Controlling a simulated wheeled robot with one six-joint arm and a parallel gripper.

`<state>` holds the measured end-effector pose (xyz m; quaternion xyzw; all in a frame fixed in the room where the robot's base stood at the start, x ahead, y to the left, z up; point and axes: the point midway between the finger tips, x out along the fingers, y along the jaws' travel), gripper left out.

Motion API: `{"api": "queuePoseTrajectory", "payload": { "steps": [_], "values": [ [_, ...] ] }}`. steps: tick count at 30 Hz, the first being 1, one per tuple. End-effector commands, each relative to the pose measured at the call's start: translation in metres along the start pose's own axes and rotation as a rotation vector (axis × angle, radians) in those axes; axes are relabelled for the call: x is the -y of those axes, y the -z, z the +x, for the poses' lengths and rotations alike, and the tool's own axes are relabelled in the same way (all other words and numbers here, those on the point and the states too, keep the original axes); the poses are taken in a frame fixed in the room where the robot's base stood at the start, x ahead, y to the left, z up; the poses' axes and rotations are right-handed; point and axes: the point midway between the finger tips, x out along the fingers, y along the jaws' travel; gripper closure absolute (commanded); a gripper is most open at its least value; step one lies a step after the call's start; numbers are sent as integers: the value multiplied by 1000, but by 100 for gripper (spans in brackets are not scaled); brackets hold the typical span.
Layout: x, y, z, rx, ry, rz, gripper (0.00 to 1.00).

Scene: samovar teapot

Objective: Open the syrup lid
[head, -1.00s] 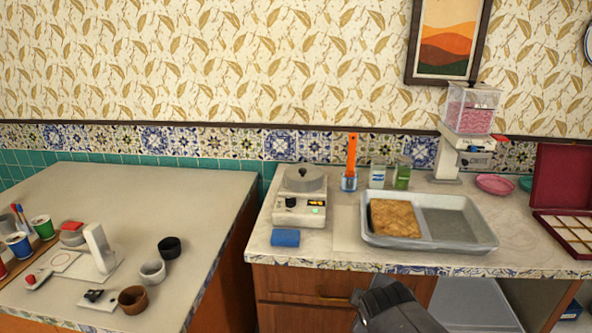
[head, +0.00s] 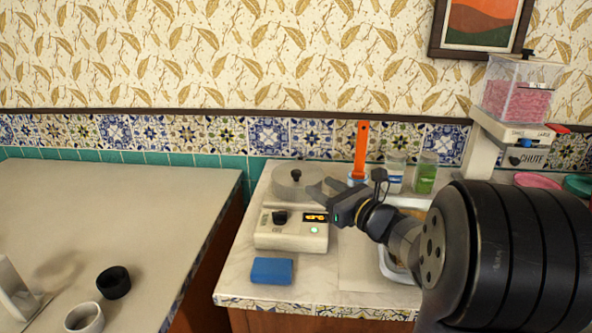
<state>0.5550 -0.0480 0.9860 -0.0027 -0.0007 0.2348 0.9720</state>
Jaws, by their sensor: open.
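A grey round lid (head: 287,183) with a small dark knob (head: 296,175) sits on the pot of the cream warmer unit (head: 290,235) on the right counter. The lid looks closed. My gripper (head: 318,188) is open, with its fingers pointing left, overlapping the right side of the lid in the head view. I cannot tell whether the fingers touch it. Part of the lid's right side is hidden behind the fingers.
A blue sponge (head: 271,271) lies in front of the warmer. An orange-handled tool (head: 361,150) stands behind my gripper, near two jars (head: 395,174) (head: 426,175). My arm covers most of the tray (head: 391,270). The counter left of the warmer is narrow.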

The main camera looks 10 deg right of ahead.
Motion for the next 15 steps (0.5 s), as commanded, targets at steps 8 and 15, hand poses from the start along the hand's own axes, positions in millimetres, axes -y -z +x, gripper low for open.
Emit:
{"api": "queuePoseTrajectory", "payload": {
  "steps": [8, 15],
  "values": [
    [-2, -1, 48, -1, -4, 4, 55],
    [0, -1, 88, -1, 0, 5, 55]
  ]
}}
